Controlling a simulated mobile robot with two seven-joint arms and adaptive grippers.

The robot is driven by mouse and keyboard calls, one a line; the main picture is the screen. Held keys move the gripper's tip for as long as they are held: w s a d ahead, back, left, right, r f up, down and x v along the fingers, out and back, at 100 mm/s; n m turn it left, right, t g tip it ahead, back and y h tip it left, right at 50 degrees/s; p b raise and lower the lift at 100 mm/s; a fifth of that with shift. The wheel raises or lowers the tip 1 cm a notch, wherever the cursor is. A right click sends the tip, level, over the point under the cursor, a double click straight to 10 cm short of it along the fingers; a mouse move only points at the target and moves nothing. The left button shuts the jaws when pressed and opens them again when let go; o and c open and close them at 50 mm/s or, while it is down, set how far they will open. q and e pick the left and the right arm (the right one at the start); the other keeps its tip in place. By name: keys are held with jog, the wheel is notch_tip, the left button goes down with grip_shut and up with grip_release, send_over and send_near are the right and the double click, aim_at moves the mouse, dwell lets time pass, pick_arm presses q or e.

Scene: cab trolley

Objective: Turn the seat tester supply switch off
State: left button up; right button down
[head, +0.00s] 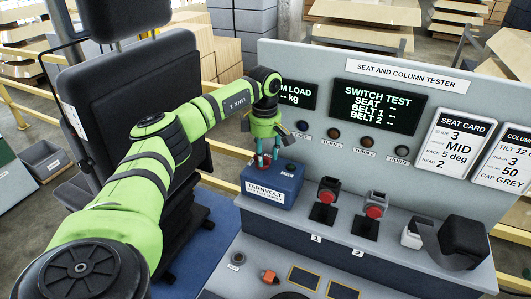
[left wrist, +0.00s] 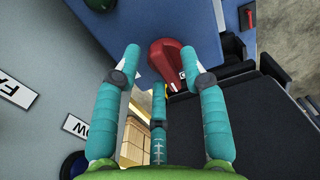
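The seat tester supply is a blue box (head: 272,192) labelled TARNVOLT, standing on the console in front of the tester panel. Its red rotary switch (left wrist: 168,60) shows in the left wrist view on the blue face (left wrist: 140,18). My left gripper (head: 267,161) points down over the box top in the head view. Its teal fingers (left wrist: 160,62) are spread, with the red switch between the front fingertips. The right fingertip overlaps the switch's edge; I cannot tell whether it touches. Part of a white marking beside the switch is hidden. My right gripper is not in view.
The upright tester panel (head: 335,157) rises close behind. A black seat (head: 110,110) stands to the left. A green lamp (head: 291,167) sits on the box.

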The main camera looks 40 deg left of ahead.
pick_arm(q)
notch_tip(320, 180, up, 12)
dwell(0.7)
dwell(0.5)
